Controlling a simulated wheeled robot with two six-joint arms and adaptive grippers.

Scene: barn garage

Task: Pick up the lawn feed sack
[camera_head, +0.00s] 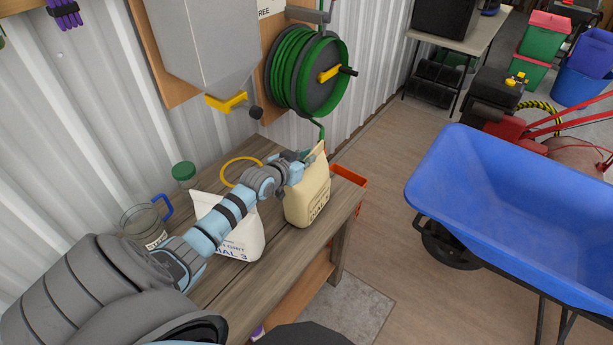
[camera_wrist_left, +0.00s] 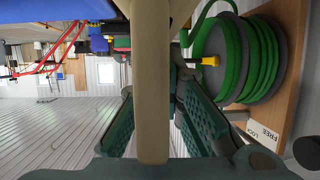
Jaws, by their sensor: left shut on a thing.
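A tan sack (camera_head: 308,196), which I take for the lawn feed sack, stands upright at the right end of the wooden bench; its lettering is too small to read. My left gripper (camera_head: 304,158) is at its folded top. The left wrist view shows the sack as a tan strip (camera_wrist_left: 152,80) between the two green fingers, which are shut on it. I cannot tell whether its base touches the bench. My right gripper is in neither view.
A white sack (camera_head: 243,240) stands beside my forearm on the bench (camera_head: 215,287). A clear jug (camera_head: 143,222), a green-lidded jar (camera_head: 184,172) and an orange container (camera_head: 352,177) are near. A hose reel (camera_head: 293,75) hangs behind; a blue wheelbarrow (camera_head: 510,205) stands right, across open floor.

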